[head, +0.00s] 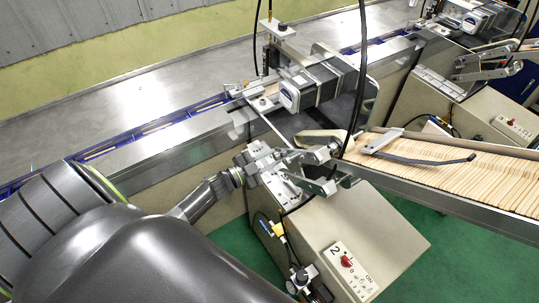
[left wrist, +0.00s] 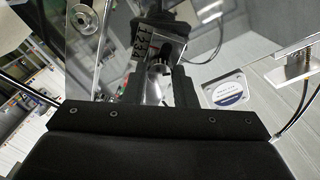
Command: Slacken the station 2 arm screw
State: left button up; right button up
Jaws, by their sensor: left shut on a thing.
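My left gripper (head: 275,163) reaches in from the left to the metal arm linkage (head: 318,186) above the beige station 2 cabinet (head: 325,222). In the left wrist view its dark fingers (left wrist: 168,72) are closed around a dark round knob, which appears to be the arm screw (left wrist: 159,66). A plate with printed digits (left wrist: 138,46) stands beside the knob. In the head view the gripper and linkage hide the screw. The station is marked by a "2" on its switch panel (head: 350,268). My right gripper is not in view.
A tray of wooden sticks (head: 470,180) runs right from the linkage. A motor unit (head: 318,84) and hanging black cables (head: 361,80) stand close behind the gripper. A similar station (head: 485,105) is at upper right. Green floor is open below.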

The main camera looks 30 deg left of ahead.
pick_arm(q)
jog(key=o, duration=1)
jog(key=shift+b+v, duration=2.7)
jog(key=shift+v, duration=6.05)
jog(key=shift+f, duration=0.15)
